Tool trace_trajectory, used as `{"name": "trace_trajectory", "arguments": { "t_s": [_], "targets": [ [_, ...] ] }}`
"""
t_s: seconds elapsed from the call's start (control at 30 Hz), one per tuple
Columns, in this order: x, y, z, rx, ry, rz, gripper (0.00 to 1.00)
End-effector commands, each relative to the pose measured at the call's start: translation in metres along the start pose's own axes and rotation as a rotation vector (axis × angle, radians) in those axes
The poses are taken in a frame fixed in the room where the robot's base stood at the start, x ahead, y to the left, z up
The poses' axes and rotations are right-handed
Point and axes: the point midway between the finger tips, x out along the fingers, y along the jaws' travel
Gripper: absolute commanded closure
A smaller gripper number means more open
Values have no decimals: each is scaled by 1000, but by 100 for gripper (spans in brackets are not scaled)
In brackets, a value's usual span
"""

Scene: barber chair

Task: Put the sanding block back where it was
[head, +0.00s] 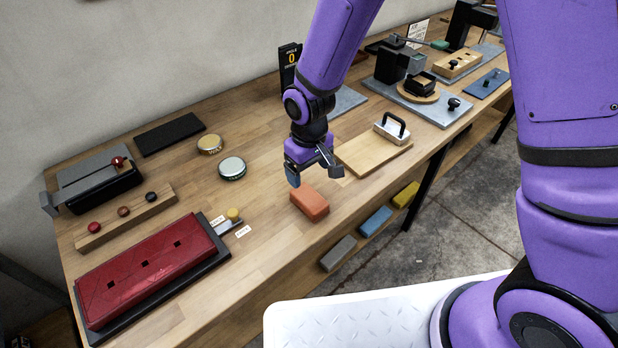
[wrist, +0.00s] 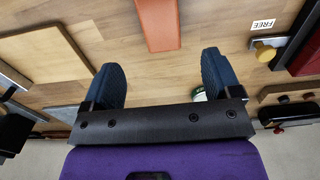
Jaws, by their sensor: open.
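An orange block (head: 309,203), which looks like the sanding block, lies flat on the wooden bench near its front edge. In the wrist view the orange block (wrist: 158,22) is ahead of the fingertips, in line with the gap between them. My gripper (head: 313,172) is open and empty above the bench, just behind the block in the head view and apart from it. Its two dark blue fingers also show in the wrist view (wrist: 161,70). Similar grey (head: 338,253), blue (head: 375,221) and yellow (head: 405,195) blocks sit in a row below the bench's front edge.
A wooden board (head: 368,155) with a white, black-handled tool (head: 392,128) lies right of my gripper. Two round tins (head: 232,168) stand to the left, with a red case (head: 145,268) at the front left. Bench around the orange block is clear.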

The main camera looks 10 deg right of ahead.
Motion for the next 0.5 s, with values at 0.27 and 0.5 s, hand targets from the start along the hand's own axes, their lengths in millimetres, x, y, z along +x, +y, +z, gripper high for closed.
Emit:
{"name": "trace_trajectory", "arguments": {
  "t_s": [0.27,0.5],
  "targets": [
    [-5,0,0,0,0,0,16],
    [-44,20,5,44,39,10,16]
  ]
}}
